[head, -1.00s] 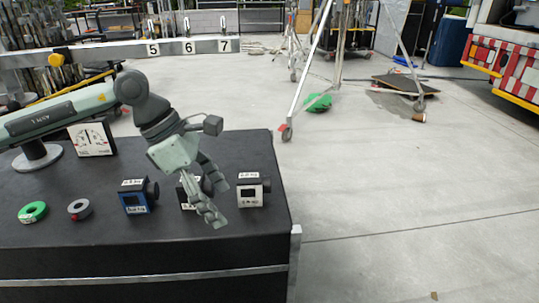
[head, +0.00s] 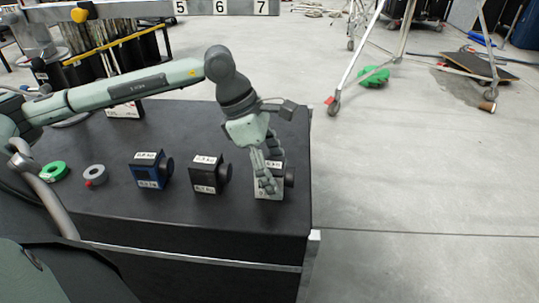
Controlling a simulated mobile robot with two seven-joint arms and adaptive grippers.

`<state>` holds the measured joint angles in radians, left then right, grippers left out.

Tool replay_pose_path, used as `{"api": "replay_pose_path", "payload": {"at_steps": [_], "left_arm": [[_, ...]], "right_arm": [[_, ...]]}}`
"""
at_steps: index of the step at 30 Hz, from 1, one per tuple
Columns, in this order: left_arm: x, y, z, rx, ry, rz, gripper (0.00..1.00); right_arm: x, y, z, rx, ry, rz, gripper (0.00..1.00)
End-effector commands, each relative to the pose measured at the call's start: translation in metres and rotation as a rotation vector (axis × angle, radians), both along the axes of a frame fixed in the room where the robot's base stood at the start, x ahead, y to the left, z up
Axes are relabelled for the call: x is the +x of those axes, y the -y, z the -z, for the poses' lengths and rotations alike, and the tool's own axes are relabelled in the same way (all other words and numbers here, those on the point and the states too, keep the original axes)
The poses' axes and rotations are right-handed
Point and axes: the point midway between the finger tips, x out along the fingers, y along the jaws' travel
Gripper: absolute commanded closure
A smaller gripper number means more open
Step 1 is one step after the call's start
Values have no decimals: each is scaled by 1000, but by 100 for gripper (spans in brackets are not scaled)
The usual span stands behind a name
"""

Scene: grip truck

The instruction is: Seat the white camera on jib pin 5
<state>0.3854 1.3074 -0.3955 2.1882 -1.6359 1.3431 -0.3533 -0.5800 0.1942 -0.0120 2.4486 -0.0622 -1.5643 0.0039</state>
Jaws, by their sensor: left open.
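The white camera (head: 276,190) stands upright near the right end of the black cart top, with its dark lens facing right. My left gripper (head: 267,178) is open, pointing down, with its fingers in front of or around the white camera and covering part of it. I cannot tell whether they touch it. The jib beam (head: 140,12) crosses the top edge of the picture with number plates 5 (head: 180,7), 6 and 7. The pin above plate 5 is cut off by the picture's edge. My right gripper is not in view.
A black camera (head: 204,175) and a blue camera (head: 146,172) stand left of the white one. A grey ring (head: 95,172) and a green ring (head: 53,171) lie farther left. The cart's right edge is close to the white camera. Open floor lies beyond.

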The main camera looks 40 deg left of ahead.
Motion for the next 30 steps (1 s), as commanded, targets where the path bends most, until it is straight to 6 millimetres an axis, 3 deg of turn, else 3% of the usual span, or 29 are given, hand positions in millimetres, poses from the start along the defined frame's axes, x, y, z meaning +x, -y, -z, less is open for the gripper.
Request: {"api": "replay_pose_path", "payload": {"at_steps": [6, 15, 30], "left_arm": [[3, 6, 18, -1, -1, -1, 28], [4, 7, 20, 1, -1, -1, 28], [4, 7, 19, 0, 0, -1, 90]], "right_arm": [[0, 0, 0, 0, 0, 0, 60], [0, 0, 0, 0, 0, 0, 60], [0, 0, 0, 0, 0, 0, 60]]}}
